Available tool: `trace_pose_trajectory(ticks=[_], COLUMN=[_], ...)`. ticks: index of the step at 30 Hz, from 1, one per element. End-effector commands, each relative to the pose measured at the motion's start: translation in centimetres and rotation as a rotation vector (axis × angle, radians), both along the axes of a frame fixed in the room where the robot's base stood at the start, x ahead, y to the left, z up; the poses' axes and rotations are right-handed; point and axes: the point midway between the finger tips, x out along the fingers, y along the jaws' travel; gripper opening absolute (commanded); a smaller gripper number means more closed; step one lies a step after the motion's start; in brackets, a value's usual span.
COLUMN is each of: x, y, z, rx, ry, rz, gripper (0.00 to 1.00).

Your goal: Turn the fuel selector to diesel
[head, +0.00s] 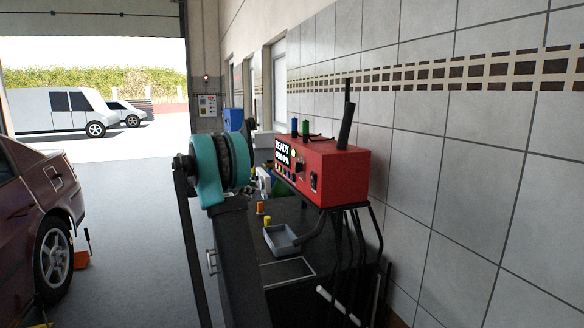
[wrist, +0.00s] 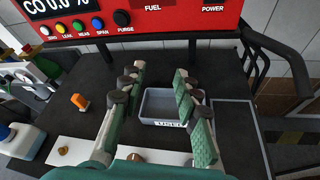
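The red analyser box (head: 340,172) stands at the right by the tiled wall, and its lower front edge shows in the wrist view (wrist: 185,20). The FUEL label (wrist: 152,7) is at the top edge of the wrist view; the selector knob above it is out of that view. In the head view a small dark control (head: 300,166) on the front may be the selector, but its setting is unreadable. My gripper (wrist: 160,72) is open and empty, below and in front of the panel, apart from it. My arm hides it in the head view.
A grey tray (head: 270,247) lies on the dark bench below the box, and an orange piece (wrist: 80,101) stands left of it. Coloured buttons (wrist: 79,26) line the panel's lower left. Black hoses (wrist: 265,45) hang at the right. A red car (head: 35,215) stands left.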

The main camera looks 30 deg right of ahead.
Motion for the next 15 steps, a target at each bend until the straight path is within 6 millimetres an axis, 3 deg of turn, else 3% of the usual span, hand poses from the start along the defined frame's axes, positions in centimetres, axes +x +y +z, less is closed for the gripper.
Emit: trace_pose_trajectory(ticks=[1, 6, 15], x=[1.2, 3.5, 4.4], y=[-1.0, -2.9, -4.1], z=[0.9, 4.0, 5.7], rx=[-0.056, -0.207, -0.288], ry=[0.071, 0.279, 0.402], rz=[-0.015, -0.074, -0.126], gripper=[0.32, 0.32, 0.32])
